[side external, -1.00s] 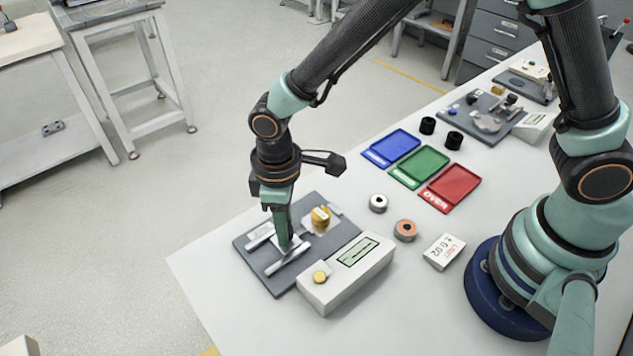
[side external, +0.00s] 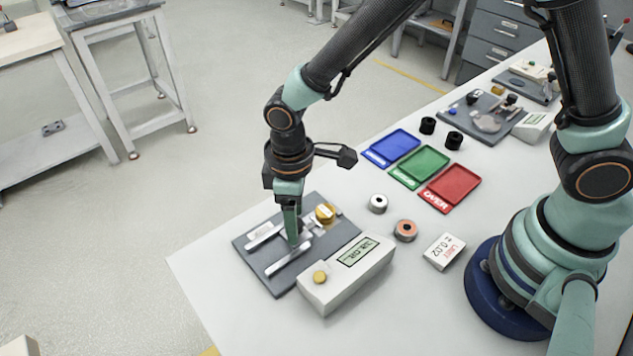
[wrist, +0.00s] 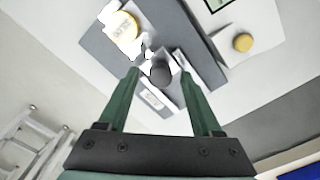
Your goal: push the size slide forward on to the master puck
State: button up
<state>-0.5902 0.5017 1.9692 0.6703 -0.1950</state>
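The gold master puck (side external: 325,213) sits at the far right of the grey gauge plate (side external: 270,285). In the wrist view the puck (wrist: 123,30) shows at the upper left. The silver size slide (side external: 306,234) lies between two pale rails, its front end right at the puck; I cannot tell if they press together. Its dark knob (wrist: 160,72) stands between my gripper's fingers (wrist: 159,76), with a gap showing on each side. In the side view my gripper (side external: 293,240) reaches down to the slide and hides part of it and the knob.
A white readout box (side external: 340,282) with a lit display and yellow button stands close beside the plate. Two ring parts (side external: 405,230), a white limit card (side external: 444,251) and blue, green and red trays (side external: 450,188) lie to the right. The front left table corner is clear.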

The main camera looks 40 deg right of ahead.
notch_tip(320, 180, up, 12)
dwell(0.6)
jog(key=shift+r, duration=0.1)
jog(key=s+d+r+m+t, duration=0.1)
jog(key=d+r+m+t, duration=0.1)
jog(key=d, duration=0.5)
jog(key=s+d+r+m+t, duration=0.1)
jog(key=d+r+m, duration=0.2)
jog(key=d, duration=0.4)
jog(key=s+d+r+m+t, duration=0.2)
jog(key=d+r+m, duration=0.1)
jog(key=d, duration=0.5)
jog(key=shift+r+m+t, duration=0.25)
jog(key=shift+m+t, duration=0.05)
jog(key=shift+m, duration=0.2)
jog(key=shift+a, duration=0.1)
